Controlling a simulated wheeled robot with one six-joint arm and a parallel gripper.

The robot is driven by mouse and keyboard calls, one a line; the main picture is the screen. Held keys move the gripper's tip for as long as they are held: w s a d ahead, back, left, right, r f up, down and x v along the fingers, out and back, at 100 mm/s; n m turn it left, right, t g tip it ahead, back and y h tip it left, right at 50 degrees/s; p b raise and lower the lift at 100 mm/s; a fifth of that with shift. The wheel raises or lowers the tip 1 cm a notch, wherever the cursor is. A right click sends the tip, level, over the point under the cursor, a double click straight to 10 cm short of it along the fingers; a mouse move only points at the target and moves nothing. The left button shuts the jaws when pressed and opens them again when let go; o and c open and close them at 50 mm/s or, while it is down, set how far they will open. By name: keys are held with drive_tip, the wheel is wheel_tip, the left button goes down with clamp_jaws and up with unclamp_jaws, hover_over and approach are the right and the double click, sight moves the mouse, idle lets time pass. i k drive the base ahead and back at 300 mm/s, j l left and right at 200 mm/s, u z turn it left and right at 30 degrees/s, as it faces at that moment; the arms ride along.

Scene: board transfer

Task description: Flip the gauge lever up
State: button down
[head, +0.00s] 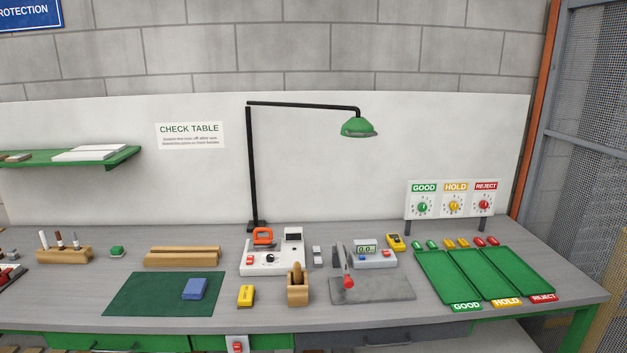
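The gauge lever is a thin grey bar (345,265) with a red knob (348,282) at its lower end. It slopes down toward the front edge, with the knob low over a flat grey plate (385,289). The bar meets a grey upright (339,254) at the plate's back left. A white readout box (374,260) with a small lit display stands behind the plate. My gripper does not show in the head view.
Left of the gauge stand a wooden holder (298,294) and a white fixture (272,262) with an orange handle. A yellow device (396,242) stands behind right. Green trays (446,278) fill the right side. A lamp (359,128) hangs above. The grey table strip (345,313) in front is clear.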

sight(349, 283)
drive_tip(key=i+l+z, duration=0.15)
drive_tip(key=i+l, duration=0.2)
drive_tip(key=i, duration=0.15)
drive_tip(key=i+l+z, duration=0.2)
drive_tip(key=i, duration=0.3)
drive_tip(key=l, duration=0.1)
